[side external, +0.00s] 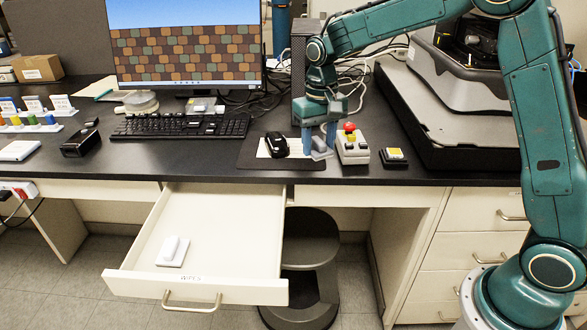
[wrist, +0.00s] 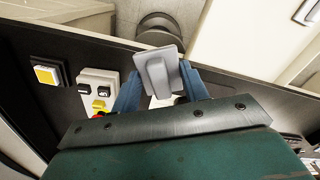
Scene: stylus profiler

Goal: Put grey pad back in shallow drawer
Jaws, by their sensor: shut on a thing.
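My gripper (side external: 319,140) is shut on the grey pad (side external: 321,155), just above the front part of the black desk, between the mouse and the control box. In the wrist view the pad (wrist: 158,65) is a flat light-grey plate with a raised grip, between the blue fingers of my gripper (wrist: 160,78). The shallow drawer (side external: 225,254) is pulled out below the desk, left of my gripper. A white pad with a raised grip (side external: 172,252) lies inside it, and the rest of its floor looks bare.
A black mouse (side external: 277,145) on a mat is close left of my gripper. A control box with a red button (side external: 352,145) is close right, then a yellow-button box (side external: 393,157). A keyboard (side external: 180,126) lies behind the drawer. A dark stool (side external: 309,255) stands right of the drawer.

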